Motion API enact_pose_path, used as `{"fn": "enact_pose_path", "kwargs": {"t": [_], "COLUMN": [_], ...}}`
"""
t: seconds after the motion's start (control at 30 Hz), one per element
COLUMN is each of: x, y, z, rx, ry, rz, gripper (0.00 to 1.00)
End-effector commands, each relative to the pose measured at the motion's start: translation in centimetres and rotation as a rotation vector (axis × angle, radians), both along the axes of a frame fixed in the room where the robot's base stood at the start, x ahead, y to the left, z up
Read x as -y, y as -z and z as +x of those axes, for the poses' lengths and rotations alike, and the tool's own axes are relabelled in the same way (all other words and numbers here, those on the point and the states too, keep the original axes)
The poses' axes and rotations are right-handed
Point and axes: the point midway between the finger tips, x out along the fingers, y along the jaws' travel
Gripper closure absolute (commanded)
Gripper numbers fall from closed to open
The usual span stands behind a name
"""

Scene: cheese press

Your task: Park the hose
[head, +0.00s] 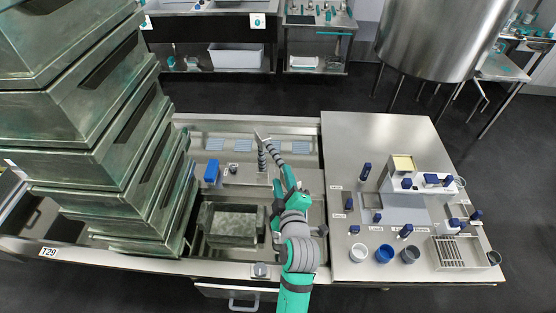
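A grey ribbed piece that looks like the hose (262,157) stands over the sink basin in the middle of the head view, with a pale angled end at its top. My gripper (277,163) is at the end of my teal and grey arm, right beside this ribbed piece. At this size I cannot tell whether they touch, or whether the fingers are open or shut. A separate parking holder for the hose cannot be made out.
A tall stack of metal tubs (95,150) crowds the left. A blue block (211,171) and an open metal box (234,224) are in the basin area. The steel table (350,135) at right carries cups, blue-handled tools and a rack (462,253); its far part is clear.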

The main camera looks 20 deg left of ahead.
Motion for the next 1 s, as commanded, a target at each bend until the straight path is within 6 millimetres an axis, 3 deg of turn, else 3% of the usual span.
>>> {"fn": "enact_pose_path", "kwargs": {"t": [0.5,0.7,1.0], "x": [-3.7,-4.4,-4.5], "y": [1.8,2.1,2.2], "z": [7.2,8.4,8.6], "rx": [0.000,0.000,-0.001], "ry": [0.002,0.001,0.001], "rz": [0.002,0.002,0.001], "gripper": [0.63,0.63,0.63]}}
